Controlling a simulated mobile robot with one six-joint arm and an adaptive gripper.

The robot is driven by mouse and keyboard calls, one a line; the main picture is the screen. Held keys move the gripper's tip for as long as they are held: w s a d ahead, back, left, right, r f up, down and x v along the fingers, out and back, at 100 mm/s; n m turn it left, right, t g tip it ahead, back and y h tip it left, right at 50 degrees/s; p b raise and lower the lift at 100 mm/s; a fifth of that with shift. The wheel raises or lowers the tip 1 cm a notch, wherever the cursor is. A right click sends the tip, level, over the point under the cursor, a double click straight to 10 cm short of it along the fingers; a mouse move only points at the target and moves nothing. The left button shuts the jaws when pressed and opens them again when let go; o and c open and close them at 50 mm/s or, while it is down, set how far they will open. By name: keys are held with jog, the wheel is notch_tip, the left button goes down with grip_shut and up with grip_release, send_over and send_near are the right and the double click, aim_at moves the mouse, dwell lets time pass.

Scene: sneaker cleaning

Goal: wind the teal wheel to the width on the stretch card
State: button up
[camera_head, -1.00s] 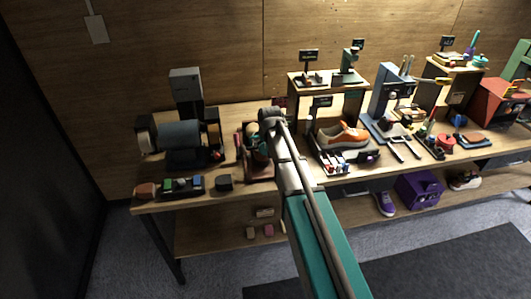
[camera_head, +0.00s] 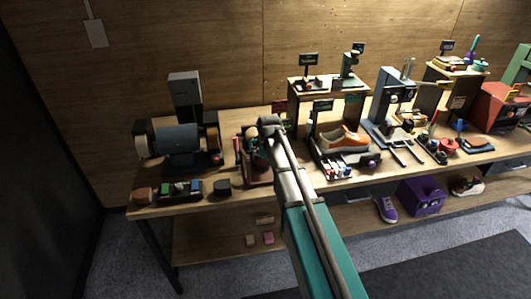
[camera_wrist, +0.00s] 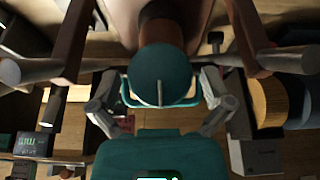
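The teal wheel (camera_wrist: 160,76) shows in the middle of the wrist view, with a pale line on its face. A brown-and-wood shaft rises behind it. My gripper (camera_wrist: 160,102) has its two grey fingers spread, one on each side of the wheel, with a visible gap to it. In the head view my arm reaches over the bench to a reddish-brown device (camera_head: 257,168), and hides part of it. I cannot make out the stretch card or its width mark for certain.
A blue-grey motor machine (camera_head: 178,140) stands left of the device. An orange-and-grey sneaker (camera_head: 343,138) sits on a stand to the right. Small blocks in a black tray (camera_head: 180,190) lie at the front left.

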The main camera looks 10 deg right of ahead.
jog(key=c, duration=0.9)
jog(key=shift+m+y, duration=0.3)
jog(key=shift+s+d+f+m+y+b, duration=0.1)
jog(key=shift+m+y+b, duration=0.2)
jog(key=shift+m+y, duration=0.35)
jog(key=m+y+b, duration=0.1)
jog(key=m+y, duration=0.1)
jog(key=shift+f+m+t, duration=0.1)
jog(key=shift+m+t, duration=0.25)
jog(key=shift+t, duration=0.05)
jog(key=m+t+y+b, duration=0.1)
jog(key=m+y+b, duration=0.1)
jog(key=m, duration=0.1)
jog(key=shift+s+f+b, duration=0.1)
jog(key=shift+b, duration=0.25)
jog(key=shift+m+t+y+b, duration=0.4)
jog(key=shift+m+y+b, duration=0.1)
jog(key=shift+m, duration=0.3)
